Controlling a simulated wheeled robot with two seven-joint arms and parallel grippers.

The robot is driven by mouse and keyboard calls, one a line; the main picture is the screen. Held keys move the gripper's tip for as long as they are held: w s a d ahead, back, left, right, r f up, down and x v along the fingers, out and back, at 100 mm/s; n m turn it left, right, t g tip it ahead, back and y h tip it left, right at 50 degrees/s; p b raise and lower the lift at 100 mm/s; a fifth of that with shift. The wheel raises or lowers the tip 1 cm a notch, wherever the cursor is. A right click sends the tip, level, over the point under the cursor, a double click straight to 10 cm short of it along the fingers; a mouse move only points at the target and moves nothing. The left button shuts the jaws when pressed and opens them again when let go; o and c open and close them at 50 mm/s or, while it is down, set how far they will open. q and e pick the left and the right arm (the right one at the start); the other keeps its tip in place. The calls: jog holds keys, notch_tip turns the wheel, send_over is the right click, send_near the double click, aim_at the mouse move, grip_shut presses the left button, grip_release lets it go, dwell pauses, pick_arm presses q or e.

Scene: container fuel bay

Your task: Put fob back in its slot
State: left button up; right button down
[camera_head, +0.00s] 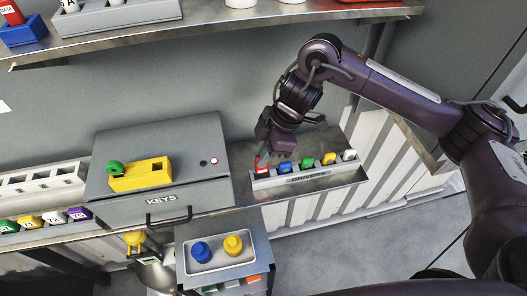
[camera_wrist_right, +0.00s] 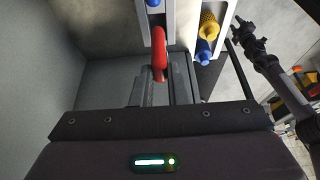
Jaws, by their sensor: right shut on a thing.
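The red fob (camera_head: 262,168) is at the left end of the fob rack (camera_head: 309,178), which is labelled DRIVERS. My right gripper (camera_head: 263,154) is above that end, pointing down and shut on the fob. The head view does not show clearly whether the fob is fully seated in its slot. In the right wrist view the red fob (camera_wrist_right: 160,55) shows as a loop at the fingertips (camera_wrist_right: 165,82). Blue (camera_head: 285,168), green, yellow and white fobs stand to its right in the rack. A dark arm end (camera_wrist_right: 245,42), seemingly my left gripper, shows in the wrist view; its jaws are unclear.
A grey KEYS box (camera_head: 205,190) with a yellow block (camera_head: 140,174) on top stands left of the rack. A tray (camera_head: 218,264) with blue and yellow pieces is lower in front. A shelf (camera_head: 215,18) runs above. The ledge behind the rack is mostly clear.

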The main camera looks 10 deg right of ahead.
aim_at(264, 172)
jog(key=shift+f, duration=0.1)
dwell(0.4)
jog(key=shift+f, duration=0.55)
jog(key=shift+f+b, duration=0.1)
jog(key=shift+b, duration=0.2)
jog(key=shift+f, duration=0.55)
jog(key=shift+f+b, duration=0.15)
jog(key=shift+b, duration=0.15)
jog(key=shift+f, duration=0.5)
jog(key=shift+f, duration=0.15)
jog(key=c, duration=1.3)
grip_release()
jog(key=shift+c, duration=0.2)
